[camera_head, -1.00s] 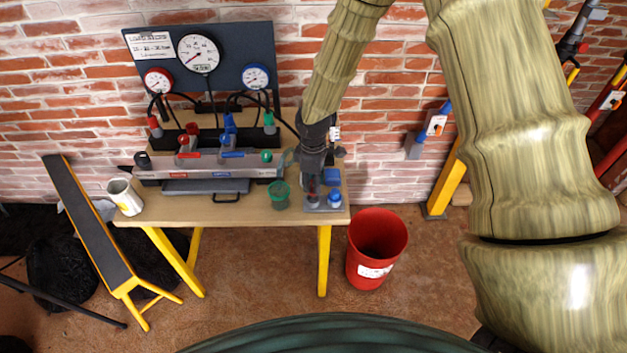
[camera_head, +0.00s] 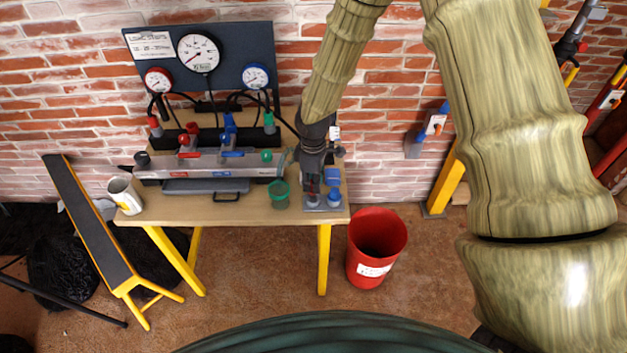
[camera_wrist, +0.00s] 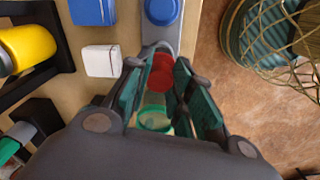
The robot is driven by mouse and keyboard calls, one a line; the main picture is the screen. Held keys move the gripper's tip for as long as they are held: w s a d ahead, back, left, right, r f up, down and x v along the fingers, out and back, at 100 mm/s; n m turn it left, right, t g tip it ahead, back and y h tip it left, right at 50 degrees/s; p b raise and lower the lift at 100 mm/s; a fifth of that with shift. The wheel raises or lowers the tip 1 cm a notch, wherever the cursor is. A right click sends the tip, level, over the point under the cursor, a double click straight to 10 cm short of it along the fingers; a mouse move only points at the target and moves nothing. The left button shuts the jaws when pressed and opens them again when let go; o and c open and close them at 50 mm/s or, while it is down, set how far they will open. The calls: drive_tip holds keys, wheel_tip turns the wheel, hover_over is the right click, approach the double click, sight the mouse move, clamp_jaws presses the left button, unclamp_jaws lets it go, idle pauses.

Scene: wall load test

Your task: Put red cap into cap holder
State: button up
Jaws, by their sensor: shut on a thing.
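The red cap (camera_wrist: 161,74) sits between the fingertips of my gripper (camera_wrist: 166,64), which is shut on it. In the head view, my gripper (camera_head: 313,182) points down over the left part of the grey cap holder (camera_head: 323,209) at the table's right end. The red cap (camera_head: 312,198) shows just under the fingers there. The holder also shows in the wrist view (camera_wrist: 176,42), with a blue cap (camera_wrist: 162,10) on it beyond the red one. My fingers partly hide the red cap's underside, so I cannot tell whether it touches the holder.
A grey manifold with valves (camera_head: 210,165) fills the table's back. A white mug (camera_head: 125,195) stands far left. A red bin (camera_head: 376,247) is on the floor at right.

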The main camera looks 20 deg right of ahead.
drive_tip(key=shift+f+b, duration=0.65)
drive_tip(key=shift+f, duration=1.45)
idle(1.6)
drive_tip(key=o, duration=1.4)
drive_tip(key=shift+c, duration=0.2)
drive_tip(key=shift+r, duration=0.15)
drive_tip(key=shift+r+p, duration=2.9)
drive_tip(key=shift+r, duration=1)
